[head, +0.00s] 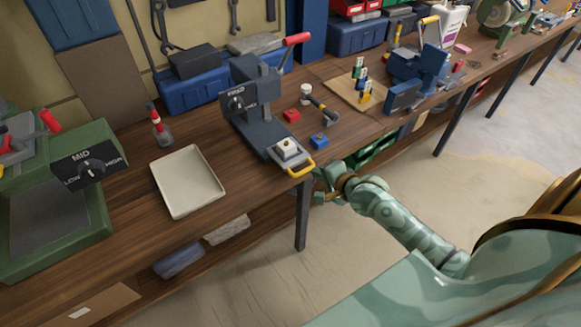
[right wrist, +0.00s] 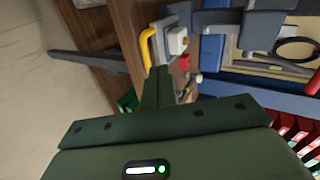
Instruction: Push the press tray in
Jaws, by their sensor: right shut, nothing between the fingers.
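The grey arbor press (head: 250,105) with a red lever handle stands on the wooden bench. Its press tray (head: 276,158) sticks out at the front, with a yellow handle (head: 302,171) near the bench edge. A white block (head: 287,149) sits on the tray. My right gripper (head: 322,181) is shut and empty, just right of the yellow handle and beyond the bench edge. In the right wrist view its fingers (right wrist: 158,84) point toward the yellow handle (right wrist: 146,48), seemingly apart from it. My left gripper is out of view.
A shallow cream tray (head: 188,180) lies left of the press. A red block (head: 291,115) and a blue block (head: 319,141) lie to its right. A green machine (head: 75,195) stands at the left, and a blue vise (head: 417,75) at the right.

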